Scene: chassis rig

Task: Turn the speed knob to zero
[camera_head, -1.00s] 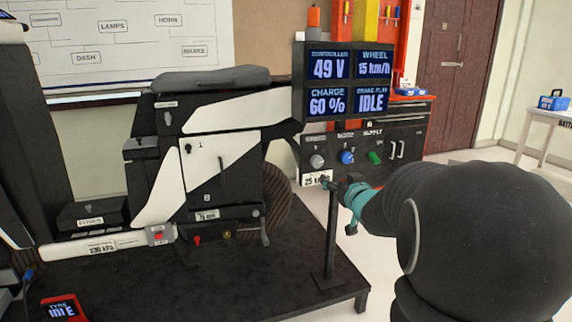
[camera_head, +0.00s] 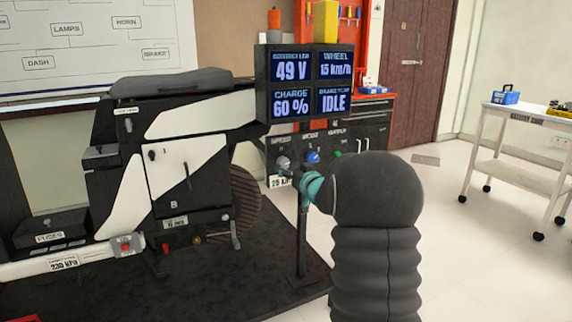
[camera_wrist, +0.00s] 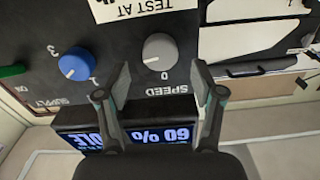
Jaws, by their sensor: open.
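The grey round speed knob (camera_wrist: 160,52) sits on the dark control panel (camera_wrist: 105,32), which appears upside down in the wrist view. A 0 mark and the word SPEED are beside it. In the head view the speed knob (camera_head: 283,162) is at the panel's left, under the display (camera_head: 312,82), which reads wheel 15 km/h. My gripper (camera_wrist: 160,76) is open, its fingers apart on either side of the knob's lower area in the wrist view; no contact is visible. In the head view my gripper (camera_head: 297,177) is close to the knob, partly hidden by my arm.
A blue mode knob (camera_wrist: 78,64) and a green supply switch (camera_wrist: 12,70) share the panel. A thin black post (camera_head: 301,245) stands below my gripper. The scooter-like rig (camera_head: 170,165) is left; a white trolley (camera_head: 525,150) stands right. Open floor lies between.

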